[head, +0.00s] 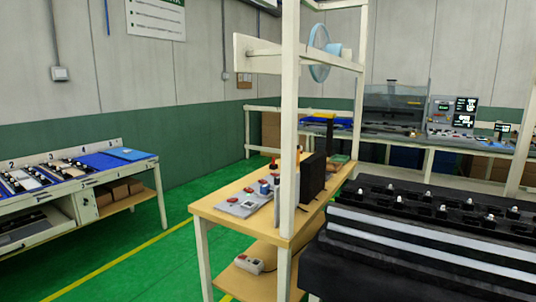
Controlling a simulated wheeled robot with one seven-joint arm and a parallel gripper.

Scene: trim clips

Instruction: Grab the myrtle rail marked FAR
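I cannot make out a rail marked FAR in the head view. Long dark rails with pale strips (430,236) lie at the right, with several small clips along the top; I can read no marking on them. More dark and pale pieces (38,178) lie in numbered bays on the bench at the left, too small to identify. My gripper is not in view.
A wooden table (215,207) with a control panel (245,203) stands in the middle, beside a white post (290,120). The numbered bench (130,168) is at the left. Green floor (150,240) is clear between them. A back bench (400,139) holds equipment.

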